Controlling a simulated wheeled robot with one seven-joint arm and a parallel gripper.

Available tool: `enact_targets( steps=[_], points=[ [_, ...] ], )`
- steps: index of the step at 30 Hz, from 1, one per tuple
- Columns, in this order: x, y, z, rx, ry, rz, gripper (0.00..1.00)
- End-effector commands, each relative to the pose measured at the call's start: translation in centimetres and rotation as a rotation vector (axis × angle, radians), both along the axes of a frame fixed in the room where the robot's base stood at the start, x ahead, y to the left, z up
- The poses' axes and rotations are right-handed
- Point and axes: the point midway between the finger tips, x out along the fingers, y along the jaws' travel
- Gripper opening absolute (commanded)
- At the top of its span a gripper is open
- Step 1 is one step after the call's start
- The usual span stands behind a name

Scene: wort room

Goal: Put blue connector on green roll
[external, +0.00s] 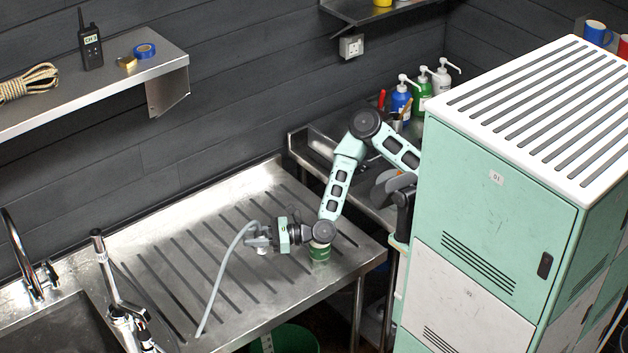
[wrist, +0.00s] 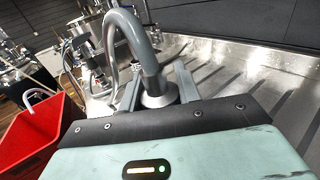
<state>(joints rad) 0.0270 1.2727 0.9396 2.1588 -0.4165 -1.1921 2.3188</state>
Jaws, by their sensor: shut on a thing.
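My gripper (external: 258,241) is low over the ribbed steel drainboard and is shut on the end fitting of a grey hose (external: 222,277). In the wrist view the fitting (wrist: 155,92) sits between the two fingers and the hose arches up from it. The fitting looks grey; I cannot make out a blue connector. A green roll (external: 320,252) stands on the drainboard to the right of my gripper, close under my arm, which hides its top.
The sink (external: 62,325) and a tap (external: 30,265) are at the left. A red bin (wrist: 40,135) shows in the wrist view. A shelf (external: 110,83) above holds a radio (external: 90,48), rope and blue tape (external: 145,50). The rear drainboard is clear.

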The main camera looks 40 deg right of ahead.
Motion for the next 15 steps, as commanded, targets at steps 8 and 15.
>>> enact_targets(
  steps=[8,15],
  points=[
    [-0.9,-13.6,2.9,-0.003,0.001,-0.038,0.06],
    [-2.4,-19.4,4.4,0.001,-0.001,-0.068,0.06]
  ],
)
